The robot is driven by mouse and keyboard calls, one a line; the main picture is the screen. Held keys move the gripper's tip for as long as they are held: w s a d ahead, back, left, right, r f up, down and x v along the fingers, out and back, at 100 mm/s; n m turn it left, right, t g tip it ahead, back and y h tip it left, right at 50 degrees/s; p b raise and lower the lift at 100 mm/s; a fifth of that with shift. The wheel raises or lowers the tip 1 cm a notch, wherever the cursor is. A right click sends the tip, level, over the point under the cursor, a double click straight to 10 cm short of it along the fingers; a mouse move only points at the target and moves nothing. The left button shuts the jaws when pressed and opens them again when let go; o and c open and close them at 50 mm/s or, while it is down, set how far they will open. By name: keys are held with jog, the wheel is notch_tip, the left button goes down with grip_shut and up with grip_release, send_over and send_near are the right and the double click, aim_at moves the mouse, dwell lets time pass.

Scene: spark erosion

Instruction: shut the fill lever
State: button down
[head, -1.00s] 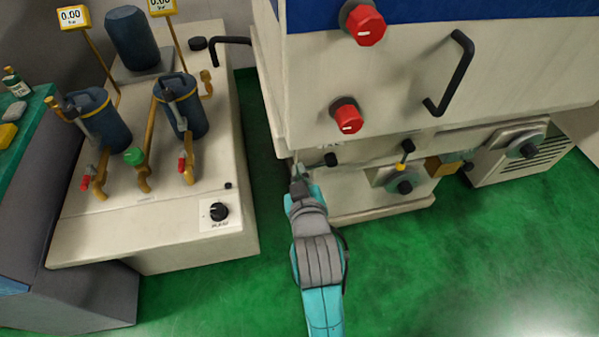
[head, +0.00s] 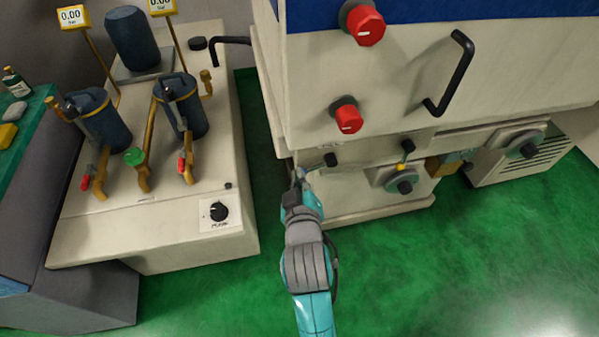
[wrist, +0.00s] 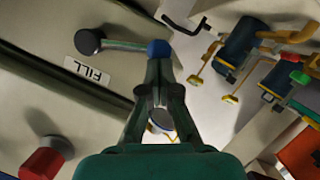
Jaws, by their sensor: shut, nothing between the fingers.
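The fill lever (wrist: 124,45) shows in the wrist view as a slim pale rod. It runs from a dark round pivot (wrist: 90,40) to a blue tip (wrist: 158,48), beside a FILL label (wrist: 87,70). In the head view my gripper (head: 297,181) is at the machine's lower left corner.
The cream machine (head: 400,75) has red knobs (head: 347,117) and a black handle (head: 452,75) above my gripper. A yellow-tipped lever (head: 403,168) is to the right. A cream bench (head: 110,225) with dark canisters (head: 182,105) stands left, across a narrow green floor gap.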

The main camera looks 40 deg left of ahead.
jog(key=w+d+f+n+t, duration=0.3)
jog(key=f+n, duration=0.4)
jog(key=n, duration=0.3)
jog(key=shift+w+d+f+n+t, duration=0.3)
jog(key=shift+w+d+t, duration=0.05)
jog(key=shift+w+t, duration=0.3)
jog(key=shift+w+d, duration=0.1)
dwell(0.4)
jog(key=shift+f, duration=0.1)
